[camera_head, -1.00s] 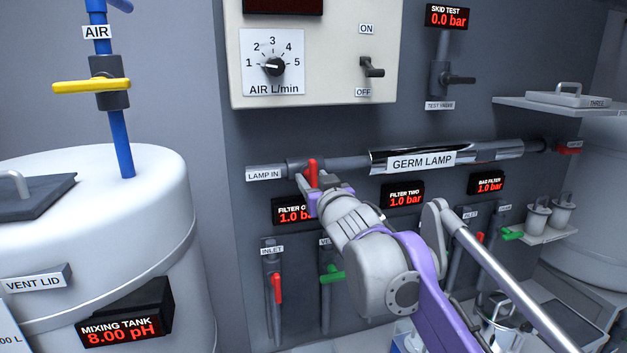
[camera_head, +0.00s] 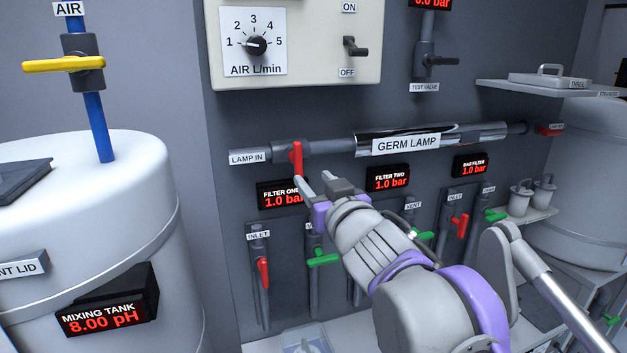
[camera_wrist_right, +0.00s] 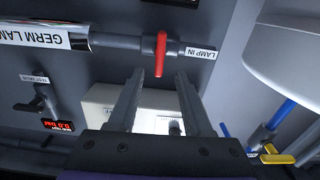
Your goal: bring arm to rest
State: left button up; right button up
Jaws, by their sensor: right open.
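My right gripper (camera_head: 332,184) is open and empty in the head view, in front of the panel just below the red lamp-in valve handle (camera_head: 297,158). The handle points down from the pipe beside the LAMP IN label (camera_head: 248,158). In the right wrist view my right gripper (camera_wrist_right: 158,78) shows two spread fingers with nothing between them. The red handle (camera_wrist_right: 161,54) there lies beyond the fingertips, apart from them. My right arm reaches in from the lower right of the head view and covers part of the lower panel. My left gripper is not in view.
The white mixing tank (camera_head: 90,200) stands at the left, with a yellow air valve handle (camera_head: 63,65) above it. The germ lamp tube (camera_head: 470,133) crosses the panel. Red inlet handles (camera_head: 263,273) and green vent handles (camera_head: 323,260) stick out below. A shelf (camera_head: 545,88) juts out at right.

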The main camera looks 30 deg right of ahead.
dwell(0.3)
jog(key=s+a+f+g+y+p, duration=0.1)
jog(key=s+a+f+g, duration=0.15)
jog(key=f, duration=0.95)
jog(key=s+a+f+g, duration=0.1)
jog(key=s+f+g, duration=0.25)
jog(key=f, duration=0.85)
jog(key=s+a+f+n+g+y, duration=0.1)
jog(key=s+a+f+g, duration=0.2)
jog(key=s+f, duration=0.3)
jog(key=s+a+f+n+g+y, duration=0.1)
jog(key=s+a+f, duration=0.5)
jog(key=f, duration=0.6)
jog(key=shift+s+a+f+g+y+p, duration=0.2)
jog(key=shift+f+g+y+p, duration=0.15)
jog(key=shift+g+y, duration=0.5)
jog(key=shift+d, duration=0.1)
